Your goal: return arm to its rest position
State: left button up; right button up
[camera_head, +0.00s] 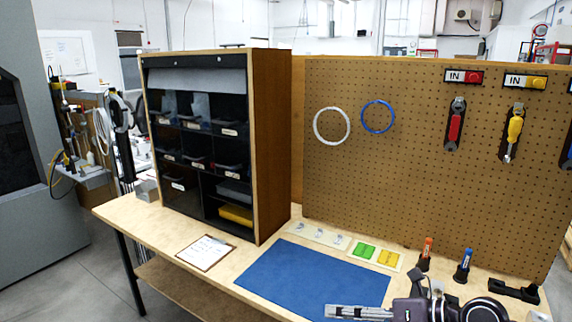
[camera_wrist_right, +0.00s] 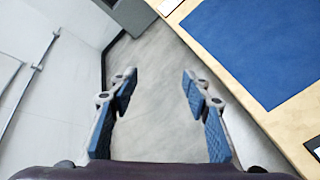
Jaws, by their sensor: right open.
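My right gripper (camera_head: 345,312) shows at the bottom of the head view, in front of the lower right part of the blue mat. In the right wrist view its two blue-padded fingers (camera_wrist_right: 158,98) are spread apart with nothing between them. Behind the fingers that view shows grey floor, with the table edge to the right. My left gripper is not in the head view.
The wooden workbench (camera_head: 125,213) carries a blue mat (camera_head: 325,280), a clipboard (camera_head: 206,251), a shelf cabinet (camera_head: 270,150) and two marker-like tools in stands (camera_head: 425,253). A pegboard (camera_head: 400,190) with hanging tools stands behind. The floor (camera_wrist_right: 150,60) beside the bench is clear.

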jog(key=a+r+m+t+y, duration=0.45)
jog(key=r+m+t, duration=0.3)
jog(key=r, duration=0.35)
jog(key=d+f+m+t+h, duration=0.25)
jog(key=d+m+h, duration=0.4)
jog(key=m, duration=0.35)
jog(key=d+f+m+t+h, duration=0.25)
jog(key=d+m+h, duration=0.25)
jog(key=m+h, duration=0.3)
jog(key=s+d+f+m+g+h, duration=0.1)
jog(key=s+d+f+m+g, duration=0.15)
jog(key=f, duration=0.35)
jog(key=s+d+f+m+g+h, duration=0.2)
jog(key=s+f+m+g, duration=0.1)
jog(key=f+m, duration=0.15)
jog(key=s+a+f+m+g+y, duration=0.15)
jog(key=s+f+g, duration=0.35)
jog(key=s+f, duration=0.5)
jog(key=s+a+f+m+g+y, duration=0.1)
jog(key=s+a+f+m+g, duration=0.35)
jog(key=s, duration=0.95)
notch_tip(320, 180, down, 27)
jog(key=d+n+g, duration=0.2)
jog(key=s+d+f+g, duration=0.1)
jog(key=s+d+f, duration=0.1)
jog(key=s+f, duration=1.5)
jog(key=shift+s+d, duration=0.4)
jog(key=shift+s, duration=0.1)
